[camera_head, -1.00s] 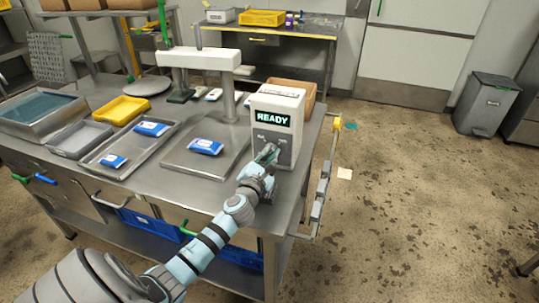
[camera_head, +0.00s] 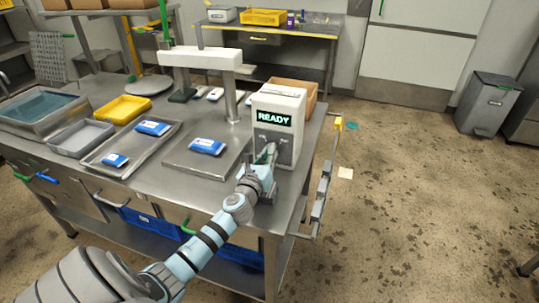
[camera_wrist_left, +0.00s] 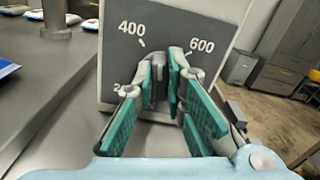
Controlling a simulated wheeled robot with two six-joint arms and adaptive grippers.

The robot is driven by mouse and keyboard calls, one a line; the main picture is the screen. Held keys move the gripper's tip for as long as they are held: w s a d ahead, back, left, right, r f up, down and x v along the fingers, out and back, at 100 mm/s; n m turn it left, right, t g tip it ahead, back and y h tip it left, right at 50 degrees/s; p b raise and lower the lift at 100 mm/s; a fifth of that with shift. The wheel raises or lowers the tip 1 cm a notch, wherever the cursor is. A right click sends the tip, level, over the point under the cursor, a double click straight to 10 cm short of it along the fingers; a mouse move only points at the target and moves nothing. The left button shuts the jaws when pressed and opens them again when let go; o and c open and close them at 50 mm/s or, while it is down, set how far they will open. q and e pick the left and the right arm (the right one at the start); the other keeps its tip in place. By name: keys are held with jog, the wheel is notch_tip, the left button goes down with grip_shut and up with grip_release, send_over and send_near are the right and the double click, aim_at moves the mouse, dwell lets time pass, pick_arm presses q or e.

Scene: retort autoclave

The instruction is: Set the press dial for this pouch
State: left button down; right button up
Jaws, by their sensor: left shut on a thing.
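The press control box (camera_head: 278,122) is white with a grey front and a lit display (camera_head: 273,118) reading READY. It stands at the right end of the steel table. My left gripper (camera_head: 268,155) is at the box's lower front. In the left wrist view its green-padded fingers (camera_wrist_left: 168,85) are shut on the grey dial (camera_wrist_left: 160,88), which they largely hide. The dial face (camera_wrist_left: 150,35) shows 400 and 600, with a lower-left number partly covered. A white mark shows just below 400. A blue and white pouch (camera_head: 207,146) lies on the steel press plate (camera_head: 180,160). My right gripper is not in view.
A metal tray (camera_head: 105,160) left of the plate holds two more pouches. The white press arm (camera_head: 200,58) spans above the table. A rail (camera_head: 322,190) runs along the table's right edge.

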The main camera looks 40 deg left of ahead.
pick_arm(q)
jog(key=n+b, duration=0.1)
jog(key=n, duration=0.5)
jog(key=shift+a+f, duration=0.1)
jog(key=shift+f, duration=0.05)
dwell(0.3)
jog(key=c, duration=1.6)
grip_release()
jog(key=shift+c, duration=0.2)
jog(key=v, duration=1.2)
